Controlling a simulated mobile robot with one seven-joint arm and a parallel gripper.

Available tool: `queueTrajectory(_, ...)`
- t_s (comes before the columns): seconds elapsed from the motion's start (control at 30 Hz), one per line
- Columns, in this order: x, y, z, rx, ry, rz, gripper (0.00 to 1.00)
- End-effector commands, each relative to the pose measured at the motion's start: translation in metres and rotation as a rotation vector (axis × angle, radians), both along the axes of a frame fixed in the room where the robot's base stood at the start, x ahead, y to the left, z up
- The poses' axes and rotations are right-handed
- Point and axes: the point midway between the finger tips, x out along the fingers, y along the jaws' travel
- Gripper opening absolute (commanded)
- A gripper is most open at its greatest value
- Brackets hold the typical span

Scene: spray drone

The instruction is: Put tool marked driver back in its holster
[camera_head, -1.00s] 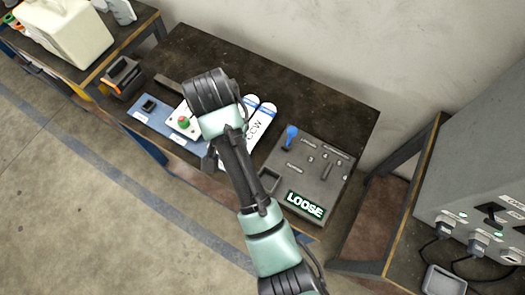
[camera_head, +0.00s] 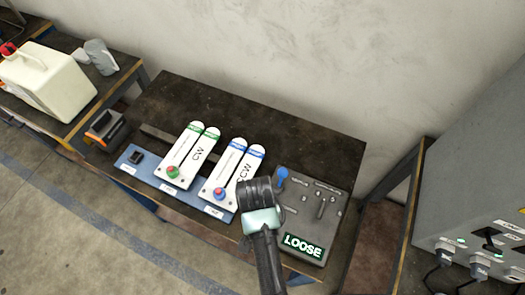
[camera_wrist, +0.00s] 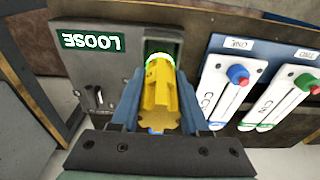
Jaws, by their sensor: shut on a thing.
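In the wrist view my gripper (camera_wrist: 160,90) is shut on a yellow tool (camera_wrist: 160,105) with a pale green and white band at its far end. No marking on it can be read, so I cannot confirm it is the driver. The banded end points at a dark rectangular opening (camera_wrist: 172,46) in the grey panel (camera_wrist: 85,65) marked LOOSE, which looks like a holster. I cannot tell whether the tip is inside it or just before it.
A blue tray (camera_head: 185,185) holds white CW (camera_head: 183,155) and CCW (camera_head: 225,180) propeller pieces left of the panel. A white jug (camera_head: 45,80) is far left; a grey cabinet (camera_head: 470,180) is right. The bench's back is clear.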

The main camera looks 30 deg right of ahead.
Motion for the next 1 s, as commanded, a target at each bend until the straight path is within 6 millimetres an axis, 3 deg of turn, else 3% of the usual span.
queueTrajectory(0.17,0.0,0.0,-0.02,0.0,0.0,-0.001,0.0)
queueTrajectory(0.57,0.001,0.0,-0.026,-0.001,-0.002,-0.001,0.0)
queueTrajectory(0.6,0.0,0.0,-0.025,0.001,-0.001,-0.001,0.52)
queueTrajectory(0.7,0.0,0.0,-0.025,0.0,0.0,-0.001,0.7)
queueTrajectory(0.73,0.0,0.0,-0.025,0.0,0.0,-0.001,0.75)
queueTrajectory(1.0,0.0,0.0,-0.024,0.0,0.0,-0.001,0.75)
